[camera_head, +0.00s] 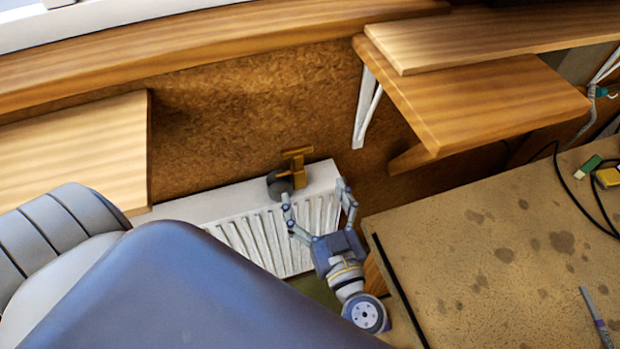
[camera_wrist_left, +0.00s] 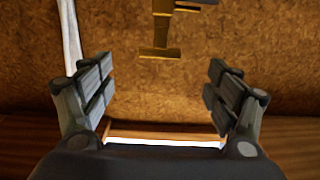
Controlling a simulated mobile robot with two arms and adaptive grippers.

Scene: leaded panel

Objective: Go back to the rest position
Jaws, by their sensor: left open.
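My left gripper (camera_head: 315,212) is open and empty in the head view, with its fingers spread apart in front of the white radiator (camera_head: 317,222). In the left wrist view the gripper (camera_wrist_left: 160,92) shows both fingers wide apart, with nothing between them. My right gripper is not in view. A yellow-brown T-shaped tool or fitting (camera_head: 298,168) stands by a dark round part on top of the radiator, beyond the left gripper. It also shows in the left wrist view (camera_wrist_left: 161,30), near the top.
A stained worktable (camera_head: 480,270) lies to the right, with a pen (camera_head: 596,318), a green block (camera_head: 588,166), a yellow block (camera_head: 607,178) and black cables (camera_head: 570,185). Wooden shelves (camera_head: 480,100) on a white bracket (camera_head: 364,105) jut from the brown wall. A grey-blue chair-like shape (camera_head: 60,235) is at left.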

